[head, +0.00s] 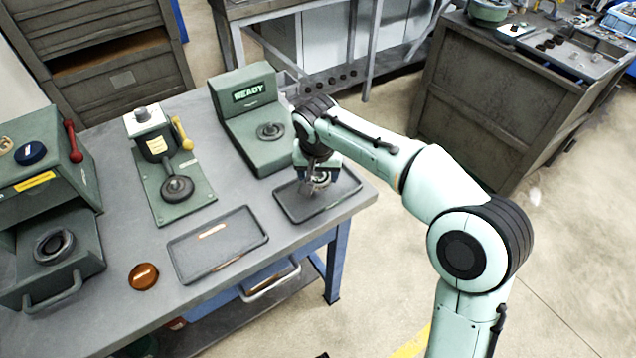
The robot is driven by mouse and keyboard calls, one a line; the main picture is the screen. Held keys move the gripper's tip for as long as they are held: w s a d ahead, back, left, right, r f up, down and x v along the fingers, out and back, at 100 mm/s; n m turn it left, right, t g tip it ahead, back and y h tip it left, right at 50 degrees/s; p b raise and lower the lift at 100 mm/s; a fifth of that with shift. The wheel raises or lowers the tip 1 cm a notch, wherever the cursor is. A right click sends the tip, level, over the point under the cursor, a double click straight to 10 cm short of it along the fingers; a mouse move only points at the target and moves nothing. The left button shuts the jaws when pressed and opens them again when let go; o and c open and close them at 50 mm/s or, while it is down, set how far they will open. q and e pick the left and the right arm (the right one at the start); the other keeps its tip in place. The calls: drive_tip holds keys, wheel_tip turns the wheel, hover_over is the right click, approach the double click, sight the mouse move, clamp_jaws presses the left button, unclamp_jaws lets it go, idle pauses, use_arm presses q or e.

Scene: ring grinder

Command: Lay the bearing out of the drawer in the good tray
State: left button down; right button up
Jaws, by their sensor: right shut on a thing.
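My right gripper (318,186) points down over the right-hand dark tray (293,207) at the table's right end. It is shut on a small metallic ring, seemingly the bearing (322,177), partly hidden by the fingers. I cannot tell whether the ring touches the tray floor. A second dark tray (190,265) lies empty to the left, with an orange-brown label. I cannot read which tray is the good one. The green drawer (88,262) at the left stands pulled out, with a dark round seat (54,246) in it. My left gripper is out of view.
A green unit with a READY display (249,92) stands behind the right-hand tray. A green press with a yellow lever (183,134) and a brown disc (143,276) are further left. The table (120,230) has bare room around the empty tray.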

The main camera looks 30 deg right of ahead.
sight(318, 182)
drive_tip(key=shift+f, duration=1.7)
drive_tip(key=shift+f+b, duration=0.1)
drive_tip(key=shift+b, duration=0.25)
drive_tip(key=o, duration=1.2)
drive_tip(key=shift+o, duration=0.2)
drive_tip(key=shift+r, duration=0.2)
drive_tip(key=p+v, duration=0.2)
drive_tip(key=v, duration=1)
